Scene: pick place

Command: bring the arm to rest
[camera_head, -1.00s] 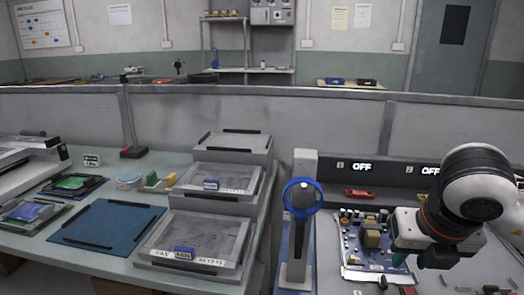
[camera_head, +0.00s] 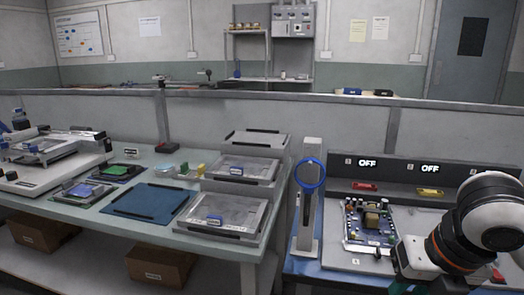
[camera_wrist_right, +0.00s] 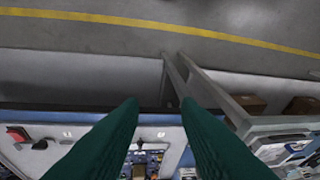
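My right arm comes in at the right of the head view, with its white wrist over the right bench, beside the circuit board (camera_head: 368,222). In the right wrist view my right gripper (camera_wrist_right: 159,104) shows two green fingers standing apart with nothing held between them. The floor and bench edge lie beyond the fingertips. In the head view the right fingers are mostly hidden or cut off at the bottom edge. My left gripper is in neither view.
A grey stand with a blue ring (camera_head: 296,177) rises left of the board. A red piece (camera_head: 364,186) and a yellow piece (camera_head: 430,192) lie behind it. The left bench holds grey trays (camera_head: 222,216) and a blue mat (camera_head: 150,201). A low partition stands behind.

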